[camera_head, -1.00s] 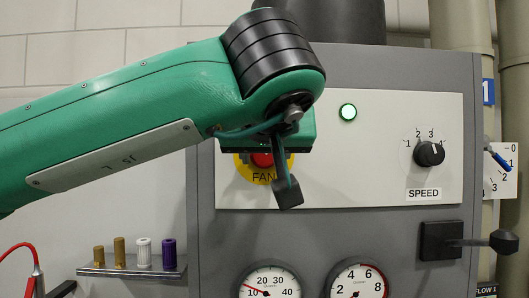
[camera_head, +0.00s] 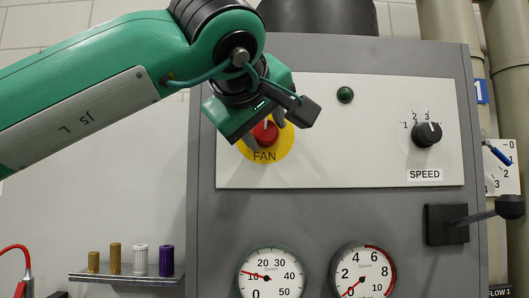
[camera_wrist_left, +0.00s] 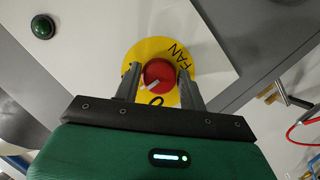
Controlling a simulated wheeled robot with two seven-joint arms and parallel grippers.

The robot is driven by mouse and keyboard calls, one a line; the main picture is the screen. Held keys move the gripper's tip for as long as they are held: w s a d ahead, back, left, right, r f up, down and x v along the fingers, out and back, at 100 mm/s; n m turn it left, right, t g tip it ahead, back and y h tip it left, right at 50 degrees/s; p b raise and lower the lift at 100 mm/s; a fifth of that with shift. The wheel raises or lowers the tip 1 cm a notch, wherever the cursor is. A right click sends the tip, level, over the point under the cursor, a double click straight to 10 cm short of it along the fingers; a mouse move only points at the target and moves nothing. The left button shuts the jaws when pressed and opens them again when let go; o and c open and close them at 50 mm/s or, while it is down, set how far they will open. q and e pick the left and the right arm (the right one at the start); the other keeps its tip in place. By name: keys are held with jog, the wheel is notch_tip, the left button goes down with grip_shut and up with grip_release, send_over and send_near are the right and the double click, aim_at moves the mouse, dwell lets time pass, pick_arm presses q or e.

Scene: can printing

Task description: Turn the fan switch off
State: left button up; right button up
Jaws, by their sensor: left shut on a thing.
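The fan switch (camera_head: 266,136) is a red round knob on a yellow disc (camera_head: 283,151) marked FAN, on the light panel of a grey cabinet. It also shows in the left wrist view as a red knob (camera_wrist_left: 158,75) with a pale mark lying at a slant. My left gripper (camera_wrist_left: 160,72) is shut on the knob, one finger on each side. In the head view the green gripper body partly covers the knob and disc. The round indicator lamp (camera_head: 345,95) is dark green and unlit. My right gripper is not in view.
A black speed knob (camera_head: 427,134) and a black lever (camera_head: 480,216) are at the right of the cabinet. Two dials, the left one (camera_head: 271,275) and the right one (camera_head: 363,272), are below. A small shelf (camera_head: 125,276) holding several cylinders is at left.

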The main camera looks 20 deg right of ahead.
pick_arm(q)
jog(key=n+h+b, duration=0.1)
jog(key=n+b, duration=0.1)
jog(key=b, duration=0.1)
jog(key=n+h+b, duration=0.1)
jog(key=n+b, duration=0.1)
jog(key=b, duration=0.1)
jog(key=n+t+h+b, duration=0.1)
jog(key=n+b, duration=0.1)
jog(key=b, duration=0.1)
jog(key=shift+a+f+b, duration=0.1)
jog(key=shift+f+b, duration=0.3)
jog(key=shift+r+n+b, duration=0.1)
jog(key=shift+n+b, duration=0.6)
jog(key=shift+b, duration=0.15)
jog(key=shift+r+n+t+b, duration=0.1)
jog(key=shift+n+t+b, duration=0.2)
jog(key=o, duration=0.8)
jog(key=shift+h, duration=0.4)
